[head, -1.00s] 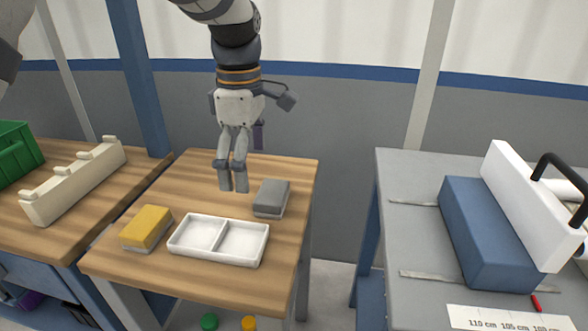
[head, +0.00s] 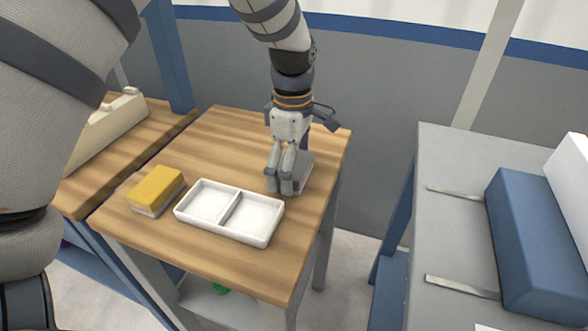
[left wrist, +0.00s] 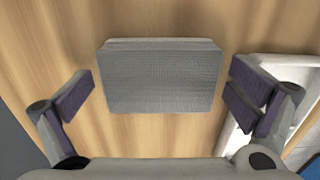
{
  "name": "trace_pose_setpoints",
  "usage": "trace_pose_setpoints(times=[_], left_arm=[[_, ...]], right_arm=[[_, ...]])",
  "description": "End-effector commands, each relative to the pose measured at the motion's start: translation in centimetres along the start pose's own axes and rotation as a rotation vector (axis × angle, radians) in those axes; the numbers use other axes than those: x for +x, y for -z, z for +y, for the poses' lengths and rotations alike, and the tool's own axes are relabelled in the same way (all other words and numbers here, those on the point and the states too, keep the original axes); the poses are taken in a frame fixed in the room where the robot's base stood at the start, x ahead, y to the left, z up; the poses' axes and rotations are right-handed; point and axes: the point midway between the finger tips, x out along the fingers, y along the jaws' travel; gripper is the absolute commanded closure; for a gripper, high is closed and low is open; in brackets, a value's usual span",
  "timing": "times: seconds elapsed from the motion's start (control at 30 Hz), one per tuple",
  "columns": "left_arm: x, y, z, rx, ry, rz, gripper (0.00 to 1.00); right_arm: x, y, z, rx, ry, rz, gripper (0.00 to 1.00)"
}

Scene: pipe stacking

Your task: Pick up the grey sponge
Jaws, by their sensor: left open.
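The grey sponge (head: 306,163) lies on the wooden table, right of the white two-part tray (head: 229,211). In the head view it is partly hidden behind my left gripper (head: 284,184), which points down at it. In the left wrist view the grey sponge (left wrist: 160,78) is centred between the fingers of my left gripper (left wrist: 162,92). The fingers are spread wide, with bare wood showing between each finger and the sponge. The left gripper is empty. My right gripper is not in view.
A yellow sponge (head: 156,191) lies left of the tray. The tray also shows close to the right finger in the left wrist view (left wrist: 262,120). A grey table (head: 440,160) with a blue block (head: 535,240) stands to the right, across a gap.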

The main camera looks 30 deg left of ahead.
Motion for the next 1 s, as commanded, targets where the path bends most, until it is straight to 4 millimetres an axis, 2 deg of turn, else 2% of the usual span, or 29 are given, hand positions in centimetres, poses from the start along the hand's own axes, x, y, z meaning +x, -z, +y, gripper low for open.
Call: trace_pose_setpoints(times=[0.17,0.3,0.37,0.67,0.77,0.9,1.0], left_arm=[[-0.2,0.0,0.0,0.0,-0.003,-0.001,0.02],[-0.2,0.0,0.0,0.0,-0.002,-0.001,0.34],[-0.2,0.0,0.0,0.0,-0.002,0.0,0.45],[-0.2,0.0,0.0,0.0,-0.001,0.0,0.45],[-0.8,0.0,0.1,0.0,-0.004,0.0,0.45],[-3.5,0.0,0.1,0.0,-0.009,-0.001,0.45],[-6.2,-1.2,-1.4,0.002,-0.014,-0.001,0.45]], right_arm=[[-0.1,0.1,0.0,0.0,0.0,0.002,0.6],[-0.1,0.0,0.0,0.0,0.0,0.002,0.6],[-0.1,0.0,0.0,0.0,0.0,0.002,0.6],[-0.1,0.0,0.0,0.0,0.0,0.002,0.6],[-0.2,0.1,0.0,0.0,0.0,0.005,0.6],[-0.6,0.3,0.0,0.0,0.001,0.016,0.6],[-1.5,0.9,-0.1,0.0,0.002,0.045,0.6]])
